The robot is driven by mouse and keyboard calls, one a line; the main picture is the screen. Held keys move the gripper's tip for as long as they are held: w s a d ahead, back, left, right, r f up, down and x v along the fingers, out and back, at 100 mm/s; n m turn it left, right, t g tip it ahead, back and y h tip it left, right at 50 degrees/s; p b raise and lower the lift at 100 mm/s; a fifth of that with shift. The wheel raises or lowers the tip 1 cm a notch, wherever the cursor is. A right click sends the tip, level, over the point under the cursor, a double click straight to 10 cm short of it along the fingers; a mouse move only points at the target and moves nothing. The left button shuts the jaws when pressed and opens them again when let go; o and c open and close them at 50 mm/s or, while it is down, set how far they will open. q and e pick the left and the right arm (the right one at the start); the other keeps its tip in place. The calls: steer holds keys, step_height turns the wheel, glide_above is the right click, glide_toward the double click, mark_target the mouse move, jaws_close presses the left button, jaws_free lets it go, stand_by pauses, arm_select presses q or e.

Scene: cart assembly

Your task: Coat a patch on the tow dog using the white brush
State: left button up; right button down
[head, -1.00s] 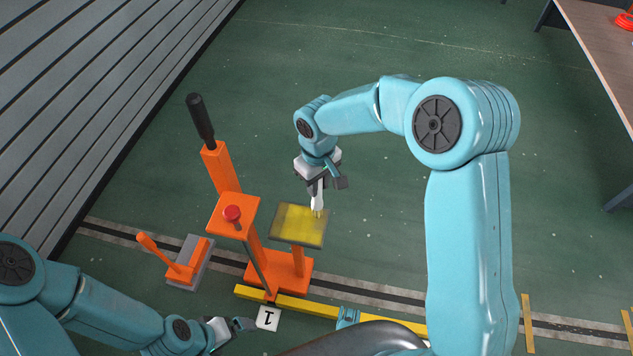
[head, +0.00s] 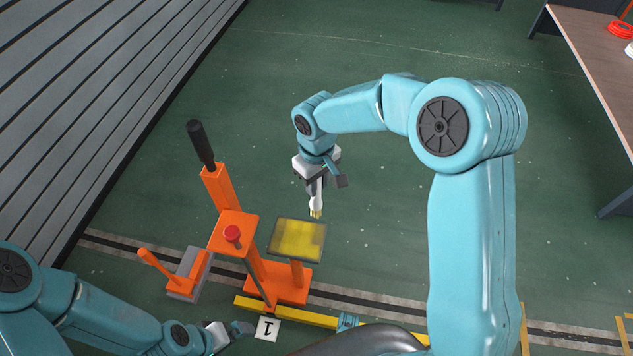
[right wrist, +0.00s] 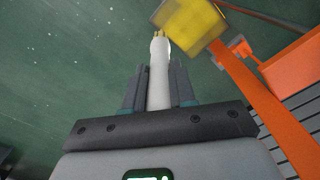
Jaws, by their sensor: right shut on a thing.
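The tow dog is an orange stand (head: 278,284) with a black-handled lever (head: 202,146), a red knob (head: 232,233) and a flat plate (head: 280,224). A yellow patch (head: 298,240) covers much of the plate's top; it also shows in the right wrist view (right wrist: 190,25). My right gripper (head: 316,188) is shut on the white brush (head: 316,202), bristles down. The yellowish bristle tip appears just beyond the plate's far edge, apart from the patch. The right wrist view shows the brush (right wrist: 159,75) between both fingers. My left gripper (head: 242,328) is low beside a white card; its jaws are unclear.
The white card marked 1 (head: 267,329) is by a yellow bar (head: 318,317) in front of the stand. A smaller orange-levered block (head: 187,275) stands left. A ribbed grey surface (head: 90,90) fills the upper left. A table (head: 590,70) is at right. Green floor behind is clear.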

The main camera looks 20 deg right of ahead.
step_height(320, 180, up, 3)
steer(key=shift+f+p, duration=0.1)
steer(key=shift+p, duration=0.75)
steer(key=shift+w, duration=0.1)
steer(key=shift+a, duration=0.1)
